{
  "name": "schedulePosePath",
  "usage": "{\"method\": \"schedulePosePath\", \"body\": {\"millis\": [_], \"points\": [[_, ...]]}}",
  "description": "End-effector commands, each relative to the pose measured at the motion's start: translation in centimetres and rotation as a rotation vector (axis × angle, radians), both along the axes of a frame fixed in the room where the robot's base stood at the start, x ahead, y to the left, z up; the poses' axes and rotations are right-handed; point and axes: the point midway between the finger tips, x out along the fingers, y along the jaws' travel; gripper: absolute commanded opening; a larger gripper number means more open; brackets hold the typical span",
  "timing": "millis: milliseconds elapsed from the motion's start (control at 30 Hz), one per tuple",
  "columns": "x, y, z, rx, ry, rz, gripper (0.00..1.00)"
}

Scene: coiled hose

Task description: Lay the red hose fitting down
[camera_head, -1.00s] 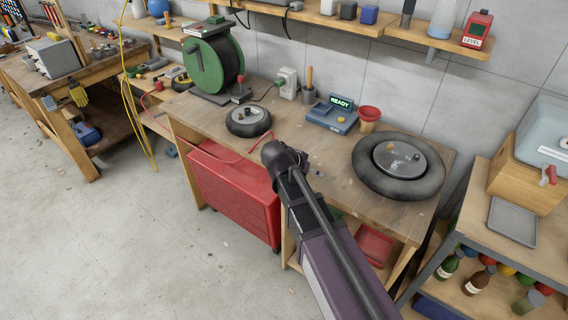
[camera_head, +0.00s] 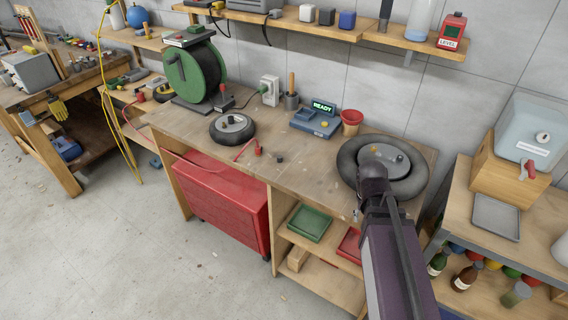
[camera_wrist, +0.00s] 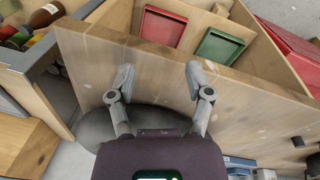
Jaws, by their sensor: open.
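The red hose (camera_head: 185,161) runs from the left across the wooden workbench. Its red fitting (camera_head: 257,149) lies on the bench top, right of the small wheel, with the hose end curling up to it. A small dark piece (camera_head: 279,159) lies just right of it. My gripper (camera_wrist: 160,76) is open in the wrist view, with nothing between its two fingers. It is over the right part of the bench near the front edge, well to the right of the fitting. In the head view my own wrist hides the fingers.
A large black tyre (camera_head: 352,157) lies under and behind my wrist. A small wheel (camera_head: 232,125), the READY device (camera_head: 318,121) and a red funnel (camera_head: 351,121) stand on the bench. Green (camera_head: 309,224) and red trays sit on the shelf below. The bench's middle front is free.

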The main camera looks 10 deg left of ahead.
Motion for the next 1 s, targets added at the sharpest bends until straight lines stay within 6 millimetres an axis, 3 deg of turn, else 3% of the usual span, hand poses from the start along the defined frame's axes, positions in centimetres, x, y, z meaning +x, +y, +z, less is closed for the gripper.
{"method": "schedulePosePath", "body": {"millis": [267, 700, 1000], "points": [[-2.0, -2.4, -2.9, 0.096, 0.035, 0.043, 0.66], [-2.5, -2.9, -9.0, 0.127, 0.042, 0.061, 0.66], [-2.5, -2.9, -10.2, 0.128, 0.042, 0.061, 0.66]]}}
